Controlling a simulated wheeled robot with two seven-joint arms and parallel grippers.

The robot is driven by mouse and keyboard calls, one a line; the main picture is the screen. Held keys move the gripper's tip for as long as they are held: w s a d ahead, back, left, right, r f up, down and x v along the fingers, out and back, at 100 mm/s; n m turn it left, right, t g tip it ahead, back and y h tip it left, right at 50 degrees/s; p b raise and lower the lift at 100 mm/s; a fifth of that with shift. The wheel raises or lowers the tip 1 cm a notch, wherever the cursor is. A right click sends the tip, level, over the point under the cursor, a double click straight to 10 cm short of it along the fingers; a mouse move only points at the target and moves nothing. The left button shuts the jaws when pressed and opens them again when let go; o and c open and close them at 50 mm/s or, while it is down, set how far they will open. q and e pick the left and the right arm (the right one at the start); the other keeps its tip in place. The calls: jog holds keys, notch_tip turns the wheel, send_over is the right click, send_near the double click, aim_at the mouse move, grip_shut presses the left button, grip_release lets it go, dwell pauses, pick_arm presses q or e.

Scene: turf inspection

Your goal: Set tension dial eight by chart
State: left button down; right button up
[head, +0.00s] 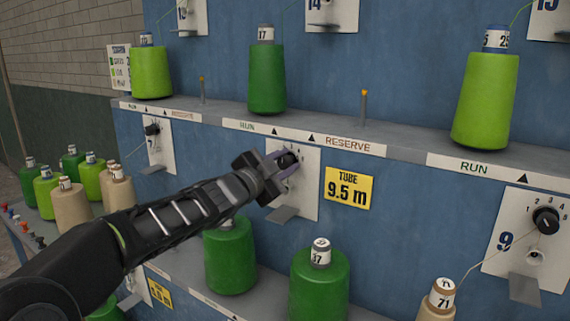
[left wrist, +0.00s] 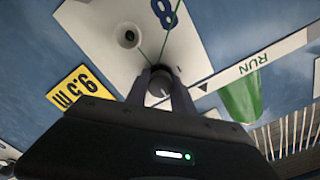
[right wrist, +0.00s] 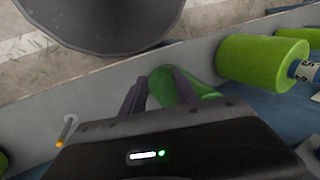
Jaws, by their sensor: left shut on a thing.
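My left gripper (head: 284,168) is shut on tension dial eight, on a white plate (head: 305,195) under the middle shelf. In the head view the gripper and arm hide most of the dial and its number. In the left wrist view the dark round dial (left wrist: 160,82) sits between the two fingers, below a blue 8 on the plate. A small chart (head: 120,68) with coloured marks hangs at the far left, partly behind a lime cone; its text is too small to read. My right gripper (right wrist: 160,92) has its fingers apart, with a green cone beyond them.
Thread cones stand on the shelf, including a dark green one (head: 267,80) and a lime one (head: 485,100). Dial nine (head: 546,220) is at the right. A yellow 9.5 m tube label (head: 348,188) is right of plate eight. More cones stand below.

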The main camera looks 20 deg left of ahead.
pick_arm(q)
jog(key=c, duration=1.1)
grip_release()
jog(key=s, duration=0.5)
jog(key=s+a, duration=0.1)
jog(key=s, duration=0.1)
jog(key=shift+s, duration=0.35)
